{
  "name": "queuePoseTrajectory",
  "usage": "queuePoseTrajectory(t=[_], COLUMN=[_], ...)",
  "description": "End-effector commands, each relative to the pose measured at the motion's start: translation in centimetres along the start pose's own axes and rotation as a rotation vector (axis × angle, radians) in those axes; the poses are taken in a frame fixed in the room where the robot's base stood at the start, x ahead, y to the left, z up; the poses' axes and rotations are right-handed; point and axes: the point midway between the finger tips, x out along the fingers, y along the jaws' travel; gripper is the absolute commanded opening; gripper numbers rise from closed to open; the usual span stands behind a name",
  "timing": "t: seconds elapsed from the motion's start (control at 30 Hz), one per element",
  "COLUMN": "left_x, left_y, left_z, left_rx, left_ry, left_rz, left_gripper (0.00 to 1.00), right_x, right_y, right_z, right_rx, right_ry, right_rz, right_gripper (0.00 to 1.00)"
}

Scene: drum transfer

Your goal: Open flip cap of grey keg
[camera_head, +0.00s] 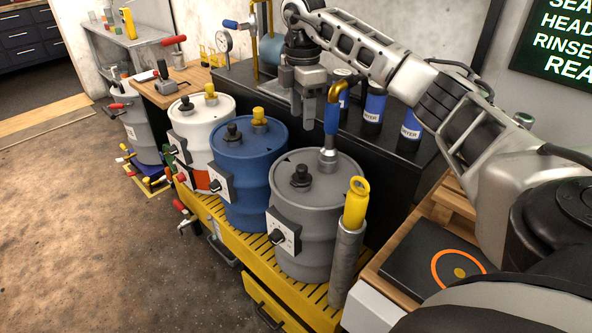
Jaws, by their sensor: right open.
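The grey keg (315,226) stands upright at the near end of a yellow slatted platform. A black cap (301,176) sits on its lid, and I cannot tell whether its flip part is open. A metal fitting with a blue grip (332,120) and a brass bent top rises from the back right of the lid. My right gripper (303,118) is open, pointing down above the back of the grey keg. It is left of the blue grip and clear of the black cap. I cannot tell whether it touches the blue grip. My left gripper is out of view.
A blue keg (243,192) and a white and orange keg (189,122) stand left of the grey keg. A grey cylinder with a yellow handle (356,204) stands close to its right. Blue canisters (374,108) stand on the dark counter behind. Open floor (90,230) lies at left.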

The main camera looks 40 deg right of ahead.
Motion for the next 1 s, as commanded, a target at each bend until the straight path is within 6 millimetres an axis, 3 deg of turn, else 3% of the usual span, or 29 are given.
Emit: queuePoseTrajectory(t=[0.6,0.8,1.0], left_x=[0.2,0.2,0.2], left_y=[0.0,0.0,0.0], left_z=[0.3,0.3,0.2], left_rx=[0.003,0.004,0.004], left_ry=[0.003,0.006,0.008], left_rz=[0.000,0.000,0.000], left_gripper=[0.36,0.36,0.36], right_x=[12.3,14.5,15.1], right_y=[-0.1,0.0,0.0], right_z=[0.1,0.0,0.0], right_rx=[0.001,0.000,0.000], right_ry=[-0.001,-0.001,-0.001], right_rz=[-0.004,-0.001,0.000], right_gripper=[0.48,0.48,0.48])
